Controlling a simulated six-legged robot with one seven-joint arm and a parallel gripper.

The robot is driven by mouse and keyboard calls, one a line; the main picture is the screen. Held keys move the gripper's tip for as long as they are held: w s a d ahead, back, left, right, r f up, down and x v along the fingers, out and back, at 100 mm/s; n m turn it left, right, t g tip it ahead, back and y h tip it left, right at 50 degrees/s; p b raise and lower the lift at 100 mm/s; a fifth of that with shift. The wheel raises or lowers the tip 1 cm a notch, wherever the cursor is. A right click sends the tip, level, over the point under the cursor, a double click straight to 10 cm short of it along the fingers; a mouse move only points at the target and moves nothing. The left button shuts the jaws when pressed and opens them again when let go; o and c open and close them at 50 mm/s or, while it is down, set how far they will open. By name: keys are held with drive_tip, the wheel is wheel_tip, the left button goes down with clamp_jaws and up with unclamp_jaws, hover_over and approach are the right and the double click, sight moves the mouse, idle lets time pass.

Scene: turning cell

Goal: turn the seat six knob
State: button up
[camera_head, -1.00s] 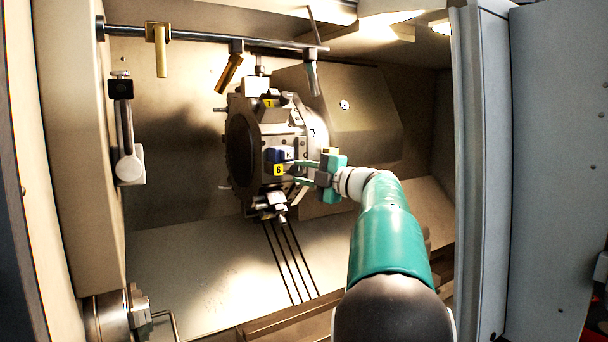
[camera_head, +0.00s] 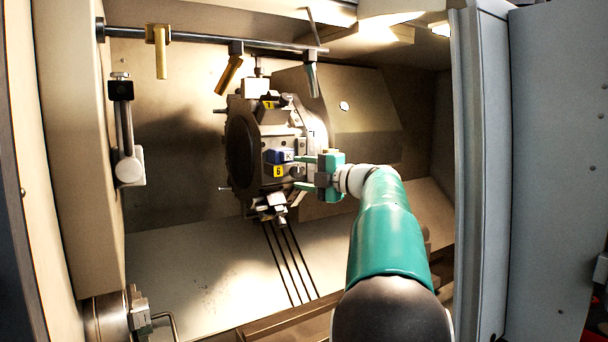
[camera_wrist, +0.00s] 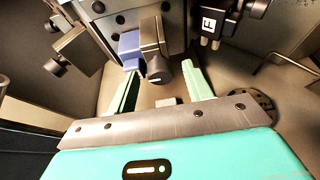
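A dark knob (camera_head: 296,173) projects from seat six toward my gripper (camera_head: 301,173). In the wrist view the knob (camera_wrist: 154,64) has a pale mark on its end. It lies between the lines of my two green fingers, just ahead of their tips, with a gap on each side. My gripper (camera_wrist: 161,78) is open and empty. Whether a finger touches the knob cannot be told.
The blue block (camera_wrist: 130,47) is close to the knob on its left in the wrist view. Another tool holder (camera_head: 271,204) hangs below seat six. A rail (camera_head: 200,38) with nozzles crosses above. The cell's door edge (camera_head: 480,170) stands right of my arm.

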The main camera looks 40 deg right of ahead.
drive_tip(key=v, duration=1.3)
drive_tip(key=shift+s+d, duration=0.15)
drive_tip(key=shift+s, duration=0.2)
